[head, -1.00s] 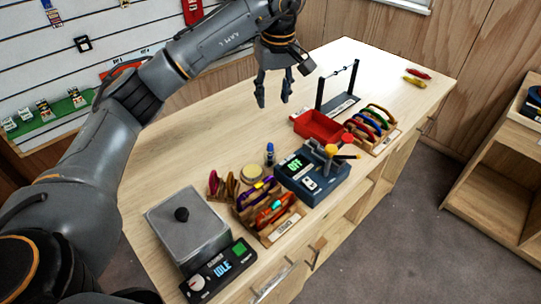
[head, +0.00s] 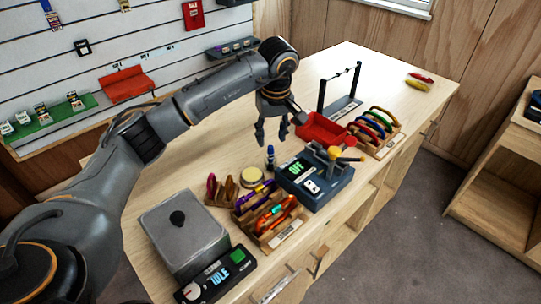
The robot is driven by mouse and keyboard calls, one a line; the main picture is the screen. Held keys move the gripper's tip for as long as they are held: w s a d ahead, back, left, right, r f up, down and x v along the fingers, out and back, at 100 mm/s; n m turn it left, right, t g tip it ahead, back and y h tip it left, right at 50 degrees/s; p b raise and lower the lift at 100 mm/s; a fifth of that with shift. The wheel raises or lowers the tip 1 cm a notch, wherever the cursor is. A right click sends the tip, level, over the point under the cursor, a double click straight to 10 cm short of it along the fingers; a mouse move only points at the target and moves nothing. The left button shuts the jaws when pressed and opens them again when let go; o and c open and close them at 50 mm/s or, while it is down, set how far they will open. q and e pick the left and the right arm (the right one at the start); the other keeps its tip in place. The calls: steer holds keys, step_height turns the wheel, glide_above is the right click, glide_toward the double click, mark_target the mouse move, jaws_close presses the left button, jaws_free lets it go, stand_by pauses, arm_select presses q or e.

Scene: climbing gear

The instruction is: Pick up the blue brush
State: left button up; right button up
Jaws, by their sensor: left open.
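A small upright blue item (head: 270,157) with a dark top stands on the bench next to a round yellow-topped tin; it may be the blue brush, but it is too small to be sure. My left gripper (head: 272,137) points down, open and empty. In the picture it hangs just above the blue item; I cannot tell the gap in depth. My right gripper is not in view.
A dark blue device reading OFF (head: 314,183) stands right of the blue item. The tin (head: 251,177), wooden racks of coloured gear (head: 268,224) and a grey box (head: 184,240) crowd the front. A red tray (head: 322,131) is behind.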

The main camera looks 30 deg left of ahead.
mark_target(271, 147)
arm_select(q)
steer(key=shift+f, duration=0.2)
steer(key=f, duration=0.1)
steer(key=f+p, duration=0.1)
steer(key=f, duration=0.1)
steer(key=f+p, duration=0.1)
steer(key=shift+w+a+f, duration=0.2)
steer(key=shift+a+f, duration=0.1)
steer(key=shift+f, duration=0.1)
jaws_close()
